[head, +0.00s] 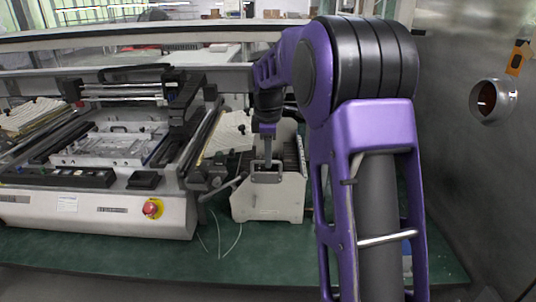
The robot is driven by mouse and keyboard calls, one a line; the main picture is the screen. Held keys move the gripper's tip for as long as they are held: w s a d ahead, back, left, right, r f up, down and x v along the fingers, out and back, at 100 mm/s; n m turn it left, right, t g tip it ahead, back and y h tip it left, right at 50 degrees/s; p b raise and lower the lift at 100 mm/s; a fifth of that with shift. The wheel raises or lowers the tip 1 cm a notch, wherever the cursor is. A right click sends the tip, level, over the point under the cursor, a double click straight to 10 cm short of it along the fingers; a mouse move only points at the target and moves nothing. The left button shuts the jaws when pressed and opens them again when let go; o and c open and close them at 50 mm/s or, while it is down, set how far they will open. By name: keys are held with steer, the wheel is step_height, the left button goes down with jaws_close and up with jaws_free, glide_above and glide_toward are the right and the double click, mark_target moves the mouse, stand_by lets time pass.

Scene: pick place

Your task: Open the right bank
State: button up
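Nothing in the head view is plainly marked as the right bank. A white box-shaped unit (268,204) stands on the green table, right of the larger white machine. It has metal parts on top and a row of dark slots on its right side. My purple arm reaches over it from the right. My gripper (267,165) points down at the top of this unit. Grey metal shows there, and I cannot separate the fingers from the unit's fittings. I cannot tell whether they touch. The right side of the unit is partly hidden by my arm.
The white machine (105,208) with a red stop button (152,208) fills the left. Thin white cables (219,240) hang onto the green table (262,257). A metal wall (462,130) with a round red-centred fitting (487,101) bounds the right. The table's front strip is mostly clear.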

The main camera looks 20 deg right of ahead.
steer(key=shift+o, duration=0.7)
steer(key=s+a+r+p, duration=0.1)
steer(key=s+r+p, duration=0.2)
steer(key=r, duration=1.4)
steer(key=shift+s, duration=0.15)
